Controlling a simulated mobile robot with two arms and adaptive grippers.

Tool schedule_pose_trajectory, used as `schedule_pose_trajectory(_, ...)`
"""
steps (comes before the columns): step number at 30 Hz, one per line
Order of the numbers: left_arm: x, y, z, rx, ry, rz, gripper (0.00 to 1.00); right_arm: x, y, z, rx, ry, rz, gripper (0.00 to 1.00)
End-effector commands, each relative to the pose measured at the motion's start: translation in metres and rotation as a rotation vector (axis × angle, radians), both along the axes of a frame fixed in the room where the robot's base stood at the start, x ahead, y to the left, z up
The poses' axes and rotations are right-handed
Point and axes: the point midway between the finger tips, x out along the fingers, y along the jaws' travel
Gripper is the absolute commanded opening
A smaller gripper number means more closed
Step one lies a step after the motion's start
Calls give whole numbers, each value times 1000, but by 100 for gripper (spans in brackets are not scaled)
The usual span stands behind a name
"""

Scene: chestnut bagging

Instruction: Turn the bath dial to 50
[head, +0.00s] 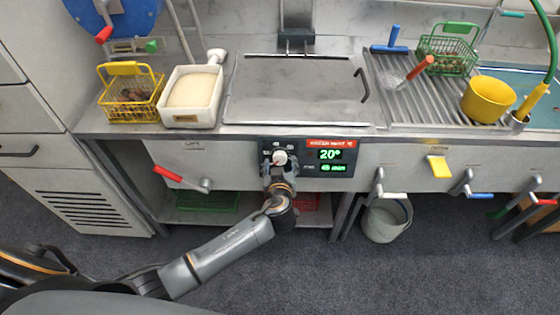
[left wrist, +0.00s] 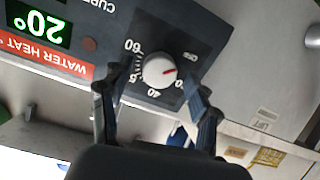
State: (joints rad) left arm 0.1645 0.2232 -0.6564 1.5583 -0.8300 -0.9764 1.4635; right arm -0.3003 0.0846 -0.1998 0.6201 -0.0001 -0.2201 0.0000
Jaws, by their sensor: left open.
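The bath dial (head: 279,158) is a round white knob on a dark panel on the front of the counter. In the left wrist view the dial (left wrist: 157,73) has a short red mark pointing right, between a partly covered number and a small label. The figures 60 and 40 are readable around it; others are partly hidden by my fingers. My left gripper (head: 279,172) is open at the dial, one finger on each side; contact cannot be told. The display (head: 331,155) reads 20° in green, and this display (left wrist: 42,24) appears upside down in the wrist view.
A closed metal lid (head: 300,90) covers the bath above the panel. A red-handled lever (head: 168,174) is left of the dial. A yellow basket (head: 131,95) and white tub (head: 192,97) stand on the counter.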

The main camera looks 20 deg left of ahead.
Motion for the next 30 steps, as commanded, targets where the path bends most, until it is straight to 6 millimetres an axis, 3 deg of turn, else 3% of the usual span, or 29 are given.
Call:
schedule_pose_trajectory(13, 9, 3, -4, 0, 0, 0, 62, 0, 8, 1, 10, 0, -3, 0)
schedule_pose_trajectory(21, 9, 3, -4, 0, 0, 0, 9, 0, 8, 1, 10, 0, -3, 0)
schedule_pose_trajectory(30, 9, 3, -5, 20, 6, -7, 7, 0, 3, -2, 4, 0, -2, 0)
